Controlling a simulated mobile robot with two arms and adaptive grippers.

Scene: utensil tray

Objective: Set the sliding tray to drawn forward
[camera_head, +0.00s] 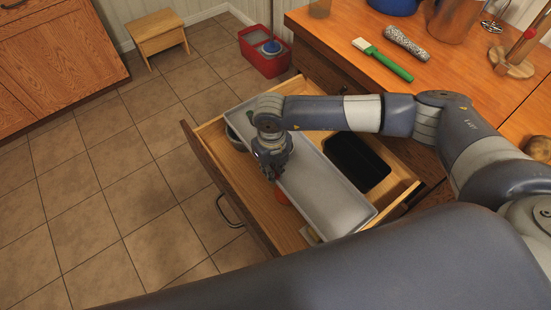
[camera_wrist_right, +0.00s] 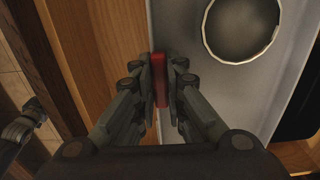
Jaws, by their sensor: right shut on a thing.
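The sliding tray (camera_head: 330,190) is a long, shallow light-grey tray lying across the open wooden drawer (camera_head: 287,238). It also shows as a grey surface in the right wrist view (camera_wrist_right: 215,85). My right gripper (camera_head: 271,174) is at the tray's near-left long edge, pointing down. In the right wrist view, my right gripper (camera_wrist_right: 161,88) has its fingers on both sides of a narrow red tab (camera_wrist_right: 160,79) at the tray's edge and is shut on it. The fingers hide part of the tab. My left gripper is not in view.
A black bin (camera_head: 357,160) lies right of the tray in the drawer. A round thing with a pale rim (camera_wrist_right: 240,58) shows in the wrist view. The counter (camera_head: 440,65) overhangs the drawer's back. Tiled floor (camera_head: 110,190) left of the drawer is clear.

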